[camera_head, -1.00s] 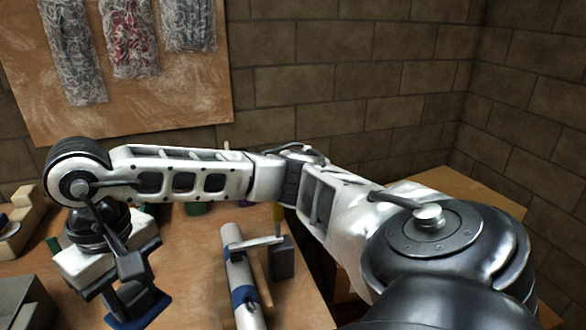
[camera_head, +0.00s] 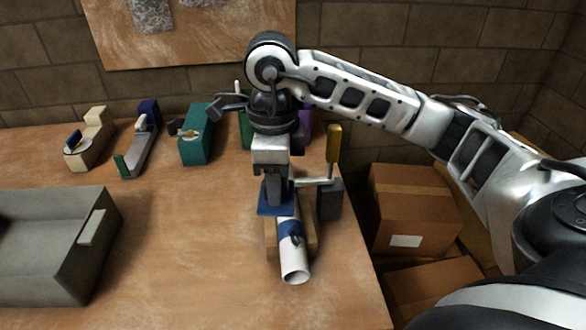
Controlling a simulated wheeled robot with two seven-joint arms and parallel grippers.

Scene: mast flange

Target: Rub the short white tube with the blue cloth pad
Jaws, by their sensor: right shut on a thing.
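The short white tube (camera_head: 294,267) lies on a wooden cradle (camera_head: 271,240) near the right side of the table, its open end toward me. A blue band (camera_head: 290,231) with a dark fastener wraps around it. My right gripper (camera_head: 277,196) points down over the tube's far part and is shut on the blue cloth pad (camera_head: 268,209). The pad is flat and looks to be at the tube's top, but I cannot tell whether it touches. The gripper and pad hide the tube's far end. My left gripper is not in view.
A dark block (camera_head: 329,199) with a metal arm and a yellow-handled tool (camera_head: 334,143) stand right of the tube. A grey bin (camera_head: 60,250) is at left. Small fixtures, including a teal one (camera_head: 196,135), line the back. Cardboard boxes (camera_head: 412,210) sit beyond the right edge.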

